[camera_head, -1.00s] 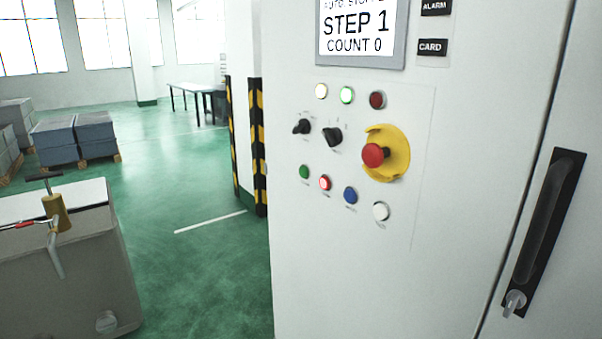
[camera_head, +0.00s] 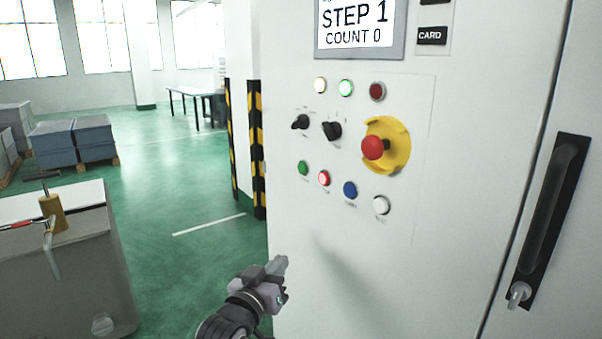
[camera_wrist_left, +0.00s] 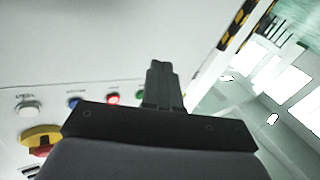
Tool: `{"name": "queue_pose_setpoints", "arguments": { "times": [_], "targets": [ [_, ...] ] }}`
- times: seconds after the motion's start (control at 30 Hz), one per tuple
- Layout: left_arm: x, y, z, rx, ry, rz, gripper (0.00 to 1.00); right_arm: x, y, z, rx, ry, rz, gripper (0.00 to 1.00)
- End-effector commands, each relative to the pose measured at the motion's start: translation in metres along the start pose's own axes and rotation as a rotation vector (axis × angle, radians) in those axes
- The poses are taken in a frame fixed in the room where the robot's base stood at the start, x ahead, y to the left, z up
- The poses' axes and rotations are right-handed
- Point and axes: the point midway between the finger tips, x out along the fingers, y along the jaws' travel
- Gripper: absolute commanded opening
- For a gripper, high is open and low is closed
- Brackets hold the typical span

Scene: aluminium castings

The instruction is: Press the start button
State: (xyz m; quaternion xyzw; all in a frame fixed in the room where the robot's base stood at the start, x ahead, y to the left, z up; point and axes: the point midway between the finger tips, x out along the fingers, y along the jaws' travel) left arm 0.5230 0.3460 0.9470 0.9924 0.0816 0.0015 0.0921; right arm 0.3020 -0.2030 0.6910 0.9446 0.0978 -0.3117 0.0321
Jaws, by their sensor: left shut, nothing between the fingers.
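The control panel on the white cabinet (camera_head: 330,280) has a lower row of buttons: green (camera_head: 303,168), lit red (camera_head: 323,178), blue (camera_head: 350,190) and white (camera_head: 381,205). Their labels are too small to read, so I cannot tell which is the start button. My left gripper (camera_head: 281,263) is shut and empty, below the row and apart from the buttons. In the left wrist view its closed fingers (camera_wrist_left: 160,68) stand near the green button (camera_wrist_left: 141,95), which is partly hidden. My right gripper is not in view.
A red emergency stop (camera_head: 375,147) on a yellow collar sits above the row. Two dark rotary switches (camera_head: 331,131) are left of it. A black door handle (camera_head: 548,220) is at right. A striped post (camera_head: 257,150) stands left of the cabinet. A display (camera_head: 358,25) reads STEP 1, COUNT 0.

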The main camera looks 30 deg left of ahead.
Motion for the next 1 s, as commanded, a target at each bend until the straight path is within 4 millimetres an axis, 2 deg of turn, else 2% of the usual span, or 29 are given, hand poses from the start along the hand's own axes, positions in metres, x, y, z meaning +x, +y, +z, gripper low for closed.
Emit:
{"name": "queue_pose_setpoints", "arguments": {
  "times": [0.03, 0.2, 0.3, 0.4, 0.6, 1.0],
  "targets": [
    [0.009, -0.005, -0.025, -0.034, 0.058, -0.015, 0.00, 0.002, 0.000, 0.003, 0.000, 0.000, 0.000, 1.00],
    [0.026, -0.022, -0.095, -0.141, 0.206, -0.054, 0.00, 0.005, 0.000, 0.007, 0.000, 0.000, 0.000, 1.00],
    [0.029, -0.031, -0.126, -0.193, 0.273, -0.069, 0.00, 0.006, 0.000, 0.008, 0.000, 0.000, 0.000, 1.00],
    [0.029, -0.037, -0.149, -0.231, 0.321, -0.078, 0.00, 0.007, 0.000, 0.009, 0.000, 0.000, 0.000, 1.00],
    [0.029, -0.043, -0.167, -0.266, 0.359, -0.085, 0.00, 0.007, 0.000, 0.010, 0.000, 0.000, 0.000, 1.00],
    [0.031, -0.042, -0.167, -0.267, 0.360, -0.085, 0.00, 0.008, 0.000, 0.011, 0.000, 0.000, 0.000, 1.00]
  ]
}}
